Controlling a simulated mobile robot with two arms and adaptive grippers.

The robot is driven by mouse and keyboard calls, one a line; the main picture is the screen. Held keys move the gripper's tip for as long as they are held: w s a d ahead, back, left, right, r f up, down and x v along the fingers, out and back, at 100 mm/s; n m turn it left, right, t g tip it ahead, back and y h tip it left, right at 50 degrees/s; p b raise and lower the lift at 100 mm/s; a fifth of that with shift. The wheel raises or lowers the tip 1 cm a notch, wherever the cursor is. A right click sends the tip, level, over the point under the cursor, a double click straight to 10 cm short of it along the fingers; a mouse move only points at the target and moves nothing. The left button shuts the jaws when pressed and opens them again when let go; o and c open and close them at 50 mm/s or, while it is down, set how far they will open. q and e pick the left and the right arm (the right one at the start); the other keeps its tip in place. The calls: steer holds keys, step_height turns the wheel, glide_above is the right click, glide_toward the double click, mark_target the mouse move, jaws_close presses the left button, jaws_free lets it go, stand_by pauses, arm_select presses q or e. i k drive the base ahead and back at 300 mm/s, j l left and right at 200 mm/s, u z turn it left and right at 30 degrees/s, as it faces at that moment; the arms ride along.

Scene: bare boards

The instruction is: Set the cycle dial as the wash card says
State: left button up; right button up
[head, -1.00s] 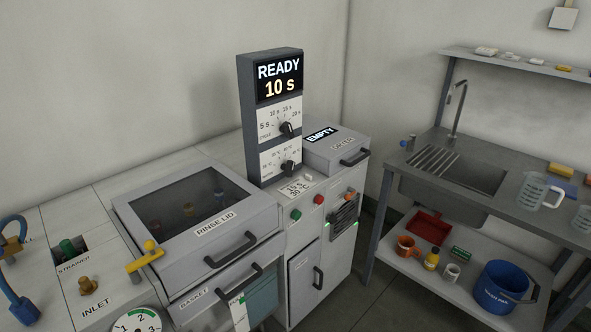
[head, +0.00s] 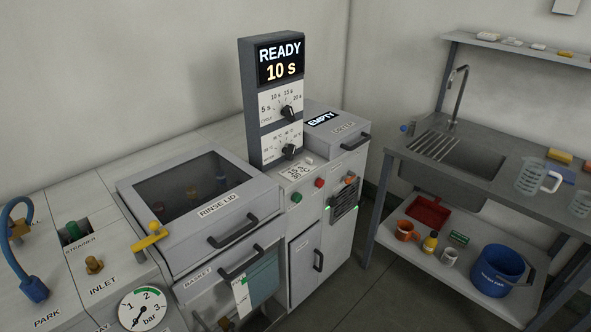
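The cycle dial (head: 288,112) is a black knob on the white upper panel of the grey control column, with marks at 5 s, 10 s, 15 s and 20 s. Its exact pointer direction is too small to tell. The display (head: 280,61) above it reads READY and 10 s. A small white card (head: 297,171) lies on the machine top at the column's foot; it seems to read 15 s and 30 °C. A second black dial (head: 290,151) with temperature marks sits below the cycle dial. Neither of my grippers is in view.
The closed rinse lid (head: 200,185) is left of the column. A dryer box (head: 334,128) marked EMPTY stands right of it. Green (head: 296,196) and red (head: 319,183) buttons are on the front. A sink bench (head: 400,165) is at the right, past a floor gap.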

mark_target(287, 112)
steer(key=i+l, duration=0.15)
steer(key=l, duration=0.15)
steer(key=i+l+u, duration=0.1)
steer(key=l, duration=0.2)
steer(key=i+l, duration=0.2)
steer(key=l, duration=0.15)
steer(key=i+l+u, duration=0.1)
steer(key=l, duration=0.2)
steer(key=i, duration=0.05)
